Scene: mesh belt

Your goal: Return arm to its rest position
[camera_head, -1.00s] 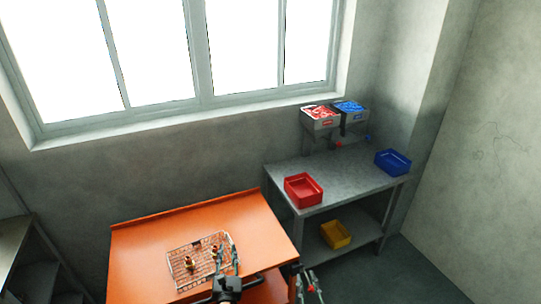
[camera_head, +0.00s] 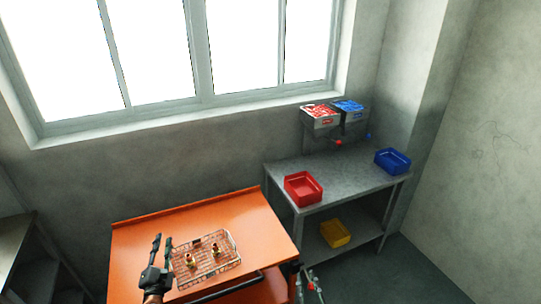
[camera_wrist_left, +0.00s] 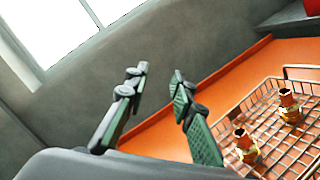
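My left gripper (camera_head: 163,240) is over the left part of the orange table (camera_head: 135,250), left of the wire basket (camera_head: 233,262). Its two fingers are apart with nothing between them, as the left wrist view (camera_wrist_left: 158,75) also shows. The basket holds brass fittings, one at the left (camera_head: 191,261) and one towards the middle (camera_head: 216,250). The left gripper is clear of both. My right gripper (camera_head: 311,278) is low in the head view, just right of the table's edge. Its fingers look apart and empty.
A grey bench (camera_head: 335,178) at the back right bears a red bin (camera_head: 303,189) and a blue bin (camera_head: 393,161). A yellow bin (camera_head: 335,234) is on its lower shelf. Two wall bins with red and blue contents hang above. The table's far left is clear.

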